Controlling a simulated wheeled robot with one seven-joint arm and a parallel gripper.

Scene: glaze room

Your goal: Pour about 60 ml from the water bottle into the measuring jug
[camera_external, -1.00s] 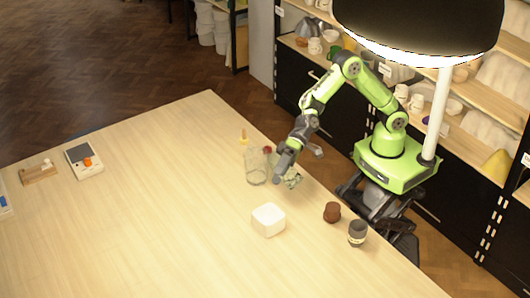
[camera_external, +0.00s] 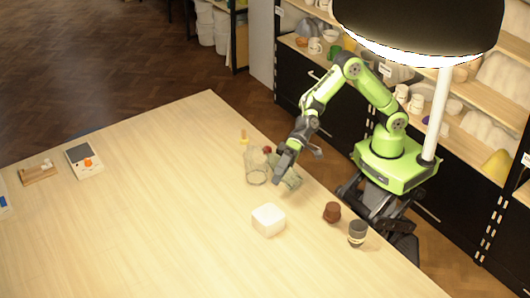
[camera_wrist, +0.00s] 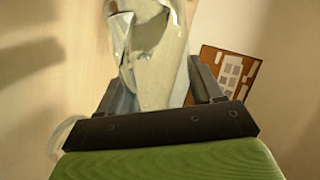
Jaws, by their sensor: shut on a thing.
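The measuring jug (camera_external: 256,172) is a clear vessel standing on the table, just left of my gripper (camera_external: 284,163). My gripper is shut on a clear, pale bottle (camera_external: 292,180), which I take to be the water bottle; it shows close to the jug in the outside view. In the wrist view the bottle (camera_wrist: 158,50) is between the dark fingers of my gripper (camera_wrist: 160,85), its lower part hidden by the gripper body. A pale curved rim (camera_wrist: 68,138) shows at the left there, perhaps the jug's. I cannot tell the water level in either vessel.
A small red thing (camera_external: 267,150) and a yellow-topped thing (camera_external: 244,138) are behind the jug.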

